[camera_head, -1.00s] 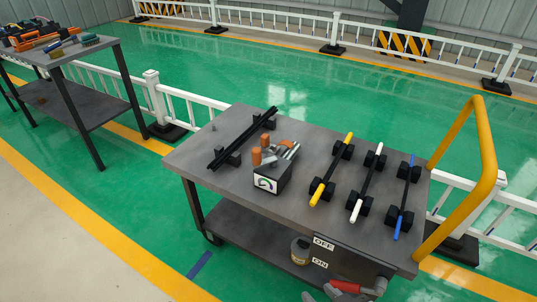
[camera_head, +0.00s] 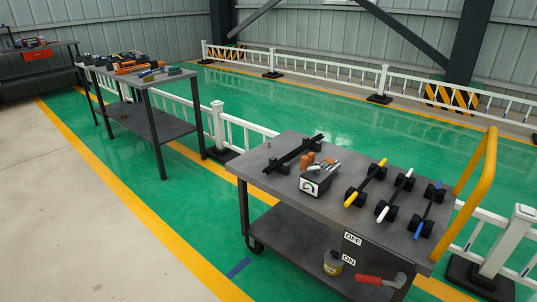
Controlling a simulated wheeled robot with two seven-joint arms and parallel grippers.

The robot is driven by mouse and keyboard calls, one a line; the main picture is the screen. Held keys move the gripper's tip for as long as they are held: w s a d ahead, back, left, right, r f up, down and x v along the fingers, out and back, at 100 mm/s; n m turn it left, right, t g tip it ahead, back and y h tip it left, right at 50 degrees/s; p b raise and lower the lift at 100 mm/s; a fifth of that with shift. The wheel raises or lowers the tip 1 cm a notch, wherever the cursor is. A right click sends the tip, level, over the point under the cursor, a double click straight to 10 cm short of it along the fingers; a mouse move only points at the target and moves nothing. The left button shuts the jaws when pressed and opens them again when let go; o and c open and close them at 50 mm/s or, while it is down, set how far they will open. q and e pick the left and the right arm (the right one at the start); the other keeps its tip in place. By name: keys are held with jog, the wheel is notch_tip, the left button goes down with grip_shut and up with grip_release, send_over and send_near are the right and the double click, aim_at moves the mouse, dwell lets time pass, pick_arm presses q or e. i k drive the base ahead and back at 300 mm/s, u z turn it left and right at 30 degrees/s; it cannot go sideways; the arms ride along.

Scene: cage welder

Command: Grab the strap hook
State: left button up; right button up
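No strap hook can be told apart for certain in the head view. A pile of small tools and orange items (camera_head: 130,66) lies on the far left table (camera_head: 165,80), too small to tell whether a strap hook is among them. Neither of my grippers is in view.
A grey cart (camera_head: 288,200) with a yellow handle (camera_head: 485,165) stands at right. On it are a black rail (camera_head: 293,154), a gauge box (camera_head: 314,184) and yellow, white and blue rods. An OFF/ON panel with a red lever (camera_head: 372,280) is on its front. White fence (camera_head: 300,65) runs behind; open floor lies left.

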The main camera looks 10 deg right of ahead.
aim_at(311, 156)
jog(key=u, duration=0.7)
jog(key=i, duration=1.9)
jog(key=z, duration=0.6)
jog(key=i, duration=1.1)
jog(key=z, duration=1.15)
